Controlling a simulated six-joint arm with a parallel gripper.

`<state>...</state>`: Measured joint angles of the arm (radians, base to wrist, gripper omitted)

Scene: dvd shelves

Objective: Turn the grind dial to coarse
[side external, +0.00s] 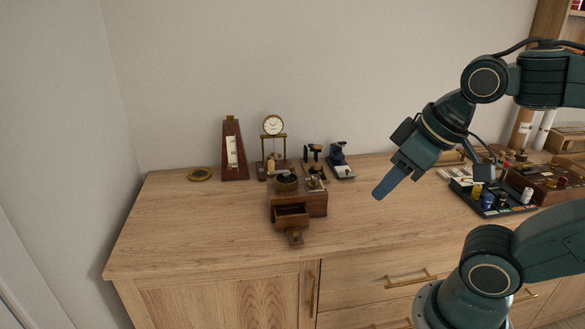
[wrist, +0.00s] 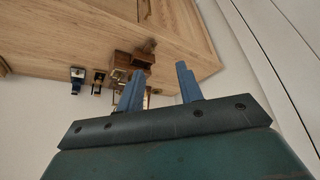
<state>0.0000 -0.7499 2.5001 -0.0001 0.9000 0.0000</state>
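A wooden box grinder (side external: 313,203) stands on the sideboard in the side external view, with its front drawer (side external: 291,215) pulled out. A dark round part (side external: 287,184) and a small brass part (side external: 316,184) are on its top. I cannot tell which is the grind dial or read its setting. The grinder also shows in the wrist view (wrist: 122,58), partly behind a finger. My gripper (side external: 381,191) is in the air to the right of the grinder, apart from it. The wrist view shows its two blue fingers (wrist: 158,82) spread, with nothing held between them.
A metronome (side external: 233,153), a small clock (side external: 273,125) and a blue-black device (side external: 338,160) stand behind the grinder. A brass disc (side external: 200,174) lies at the left. A dark tray (side external: 489,207) of small items is at the right. The sideboard top (side external: 190,225) is clear at front left.

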